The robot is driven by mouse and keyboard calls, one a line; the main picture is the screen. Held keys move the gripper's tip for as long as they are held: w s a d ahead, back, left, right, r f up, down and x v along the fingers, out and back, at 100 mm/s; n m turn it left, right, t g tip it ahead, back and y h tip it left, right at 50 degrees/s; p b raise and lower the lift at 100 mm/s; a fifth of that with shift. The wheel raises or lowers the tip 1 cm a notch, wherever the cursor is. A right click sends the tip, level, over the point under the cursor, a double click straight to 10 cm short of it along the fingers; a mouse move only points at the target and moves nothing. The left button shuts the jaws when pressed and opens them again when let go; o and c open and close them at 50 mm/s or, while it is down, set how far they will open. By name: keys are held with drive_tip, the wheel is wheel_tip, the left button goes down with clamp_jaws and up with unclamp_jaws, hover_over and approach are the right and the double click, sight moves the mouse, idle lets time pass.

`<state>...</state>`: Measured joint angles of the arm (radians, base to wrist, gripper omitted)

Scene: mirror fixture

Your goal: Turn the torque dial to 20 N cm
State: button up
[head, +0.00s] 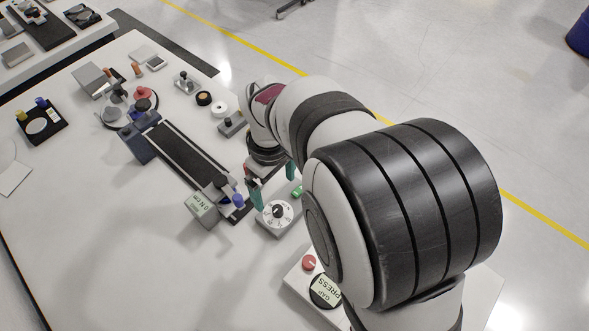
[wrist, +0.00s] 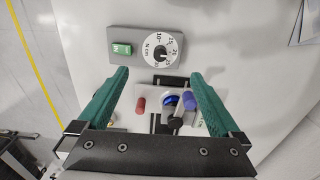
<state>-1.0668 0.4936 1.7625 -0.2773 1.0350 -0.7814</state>
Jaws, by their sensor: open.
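The torque dial (head: 278,212) is a white numbered disc with a dark centre knob on a grey block. In the wrist view the dial (wrist: 161,49) shows marks such as 10, 15 and 20 and the words N cm. I cannot tell for sure which number its pointer faces. My gripper (head: 272,183) has green fingers and is open and empty, close to the dial in the head view. In the wrist view my gripper (wrist: 159,75) has its fingertips apart, just below the dial in the picture, not around the knob.
A green switch (wrist: 121,49) sits on the same block. A small display (head: 201,207), a blue part and a purple-handled part (wrist: 189,100) stand beside it. A red knob (wrist: 140,105) shows between my fingers. A press unit (head: 325,290) with a red button (head: 309,262) stands nearer.

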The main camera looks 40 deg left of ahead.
wheel_tip(320, 180, up, 10)
drive_tip(key=w+d+r+m, duration=0.15)
drive_tip(key=d+m, duration=0.25)
drive_tip(key=d, duration=0.4)
drive_tip(key=w+d+r+m, duration=0.1)
drive_tip(key=w+d+m, duration=0.1)
drive_tip(key=d+m, duration=0.35)
drive_tip(key=s+d+f+m+y, duration=0.1)
drive_tip(key=s+d+f+m, duration=0.1)
drive_tip(key=s+d+m, duration=0.3)
drive_tip(key=s+d+f+m, duration=0.1)
drive_tip(key=s+d+m, duration=0.4)
drive_tip(key=d+m, duration=0.4)
drive_tip(key=d, duration=0.4)
drive_tip(key=shift+d+f+y, duration=0.25)
drive_tip(key=shift+f+y, duration=0.15)
